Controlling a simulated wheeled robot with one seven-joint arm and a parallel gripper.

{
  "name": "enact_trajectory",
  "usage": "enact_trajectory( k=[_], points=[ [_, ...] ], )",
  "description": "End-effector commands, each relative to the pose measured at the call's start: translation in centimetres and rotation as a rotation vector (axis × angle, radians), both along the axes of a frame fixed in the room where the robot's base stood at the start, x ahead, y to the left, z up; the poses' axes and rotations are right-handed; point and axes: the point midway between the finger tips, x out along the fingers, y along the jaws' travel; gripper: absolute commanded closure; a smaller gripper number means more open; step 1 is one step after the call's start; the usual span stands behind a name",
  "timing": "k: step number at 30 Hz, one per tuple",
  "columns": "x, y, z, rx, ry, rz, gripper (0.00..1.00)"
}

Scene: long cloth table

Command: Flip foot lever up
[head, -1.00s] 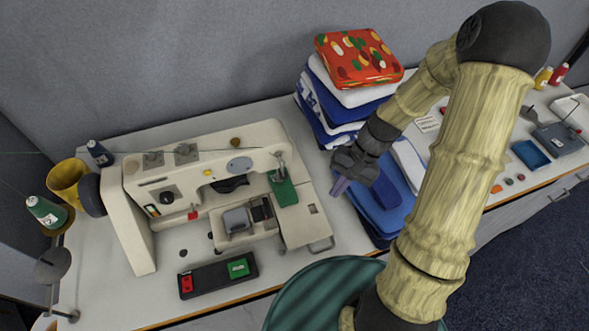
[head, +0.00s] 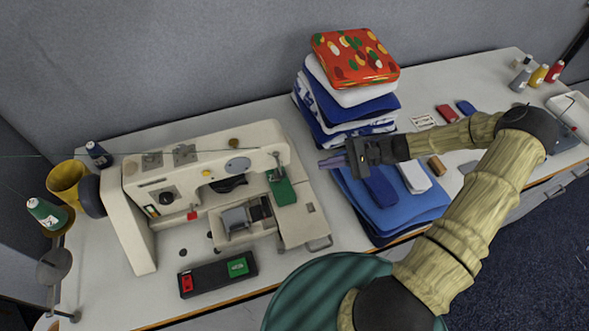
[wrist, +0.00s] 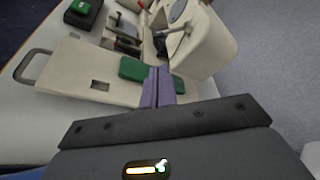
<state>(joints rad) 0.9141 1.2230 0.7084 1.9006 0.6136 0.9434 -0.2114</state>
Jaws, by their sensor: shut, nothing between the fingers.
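The cream sewing machine (head: 215,172) stands on the left of the table. At its right end a small metal lever-like part (head: 277,163) shows above a green piece (head: 283,188); I take it for the foot lever, though it is small. In the wrist view the metal part (wrist: 178,32) sits on the machine head, beyond my fingers, with the green piece (wrist: 133,69) nearer. My gripper (head: 324,163) is shut and empty, pointing left at the machine's right end, apart from it. Its purple fingers also show in the wrist view (wrist: 158,82), together and overlapping the green piece's edge.
A stack of folded cloths (head: 345,105) with a red patterned one (head: 355,57) on top stands behind my gripper. Blue folded cloths (head: 400,210) lie below it. A black switch box (head: 217,274) lies in front of the machine. Thread spools stand at the left.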

Motion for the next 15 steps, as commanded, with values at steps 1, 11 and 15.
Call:
enact_trajectory(
  k=[1, 11, 15],
  points=[
    [0.0, 0.2, 0.0, 0.001, 0.001, 0.002, 1.0],
    [-0.2, 4.3, -0.6, 0.002, 0.003, 0.013, 1.0],
    [-0.4, 6.8, -1.2, 0.002, 0.003, 0.015, 1.0]
  ],
)
